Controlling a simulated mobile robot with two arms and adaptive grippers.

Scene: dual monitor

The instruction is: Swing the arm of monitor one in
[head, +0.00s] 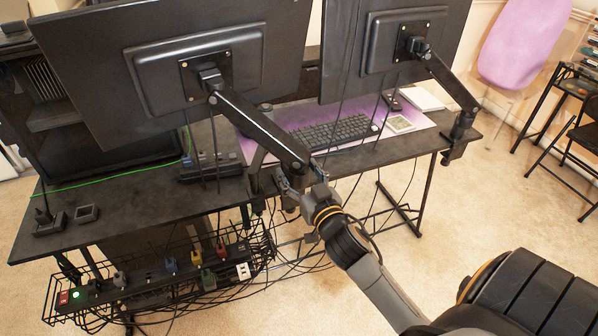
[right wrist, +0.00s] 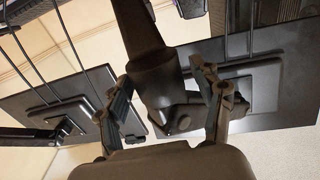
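Two black monitors seen from behind stand over the desk, the left monitor (head: 110,75) and the right monitor (head: 440,15). I cannot tell which is monitor one. The left monitor's black arm (head: 255,125) runs from its back plate down right to an elbow joint near the desk's near edge. My right gripper (head: 300,184) is at that elbow. In the right wrist view, the fingers of my right gripper (right wrist: 164,88) are spread on both sides of the elbow (right wrist: 156,82), close to it; firm contact is not clear. My left gripper is not in view.
The black desk (head: 130,205) holds a keyboard (head: 335,132) on a purple mat. The right monitor's arm (head: 450,82) is clamped at the desk's right end. Cables hang behind the monitors above a wire basket (head: 150,272) of plugs.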

